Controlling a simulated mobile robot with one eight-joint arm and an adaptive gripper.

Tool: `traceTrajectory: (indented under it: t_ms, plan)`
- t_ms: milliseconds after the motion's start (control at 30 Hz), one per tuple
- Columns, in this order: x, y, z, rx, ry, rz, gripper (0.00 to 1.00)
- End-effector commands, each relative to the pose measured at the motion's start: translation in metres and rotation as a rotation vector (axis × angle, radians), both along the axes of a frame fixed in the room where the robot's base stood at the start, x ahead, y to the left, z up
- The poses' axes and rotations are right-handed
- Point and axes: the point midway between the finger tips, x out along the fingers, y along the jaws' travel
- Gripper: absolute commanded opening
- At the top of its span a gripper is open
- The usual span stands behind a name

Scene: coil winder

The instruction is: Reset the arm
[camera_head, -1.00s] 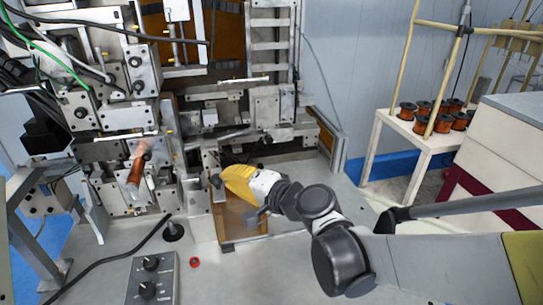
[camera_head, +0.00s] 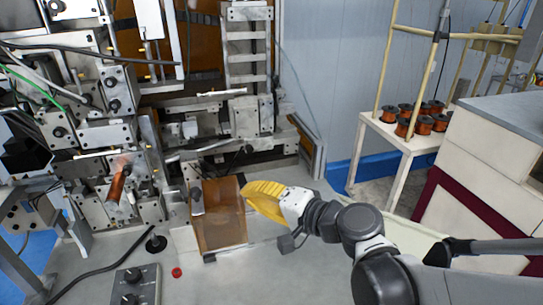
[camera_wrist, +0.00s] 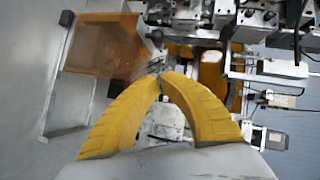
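My gripper (camera_head: 248,188) has yellow ribbed fingers and sits in the middle of the head view, just right of the brown open-topped bin. In the wrist view my gripper (camera_wrist: 161,78) shows both fingers with their tips together and nothing between them. The arm reaches in from the lower right of the head view. The coil winder (camera_head: 110,140) stands at the left and back, a metal machine with a copper coil (camera_head: 118,180) on its front.
The brown bin (camera_head: 222,236) is close to the fingers; it also shows in the wrist view (camera_wrist: 100,45). A control box with knobs (camera_head: 135,285) and a red button (camera_head: 177,272) lie at front left. A shelf (camera_head: 385,133) holds several copper spools at right.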

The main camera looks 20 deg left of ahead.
Motion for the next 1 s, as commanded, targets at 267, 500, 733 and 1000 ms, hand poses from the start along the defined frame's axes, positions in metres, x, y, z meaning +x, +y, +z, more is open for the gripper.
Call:
traceTrajectory:
  t_ms: [267,500,733,1000]
  plan:
    - [-0.006,-0.055,-0.012,-0.180,-0.057,-0.042,0.00]
    - [-0.034,-0.203,-0.058,-0.698,-0.135,-0.148,0.00]
    - [-0.082,-0.326,-0.086,-1.106,-0.117,-0.218,0.00]
    - [-0.101,-0.367,-0.090,-1.248,-0.098,-0.238,0.00]
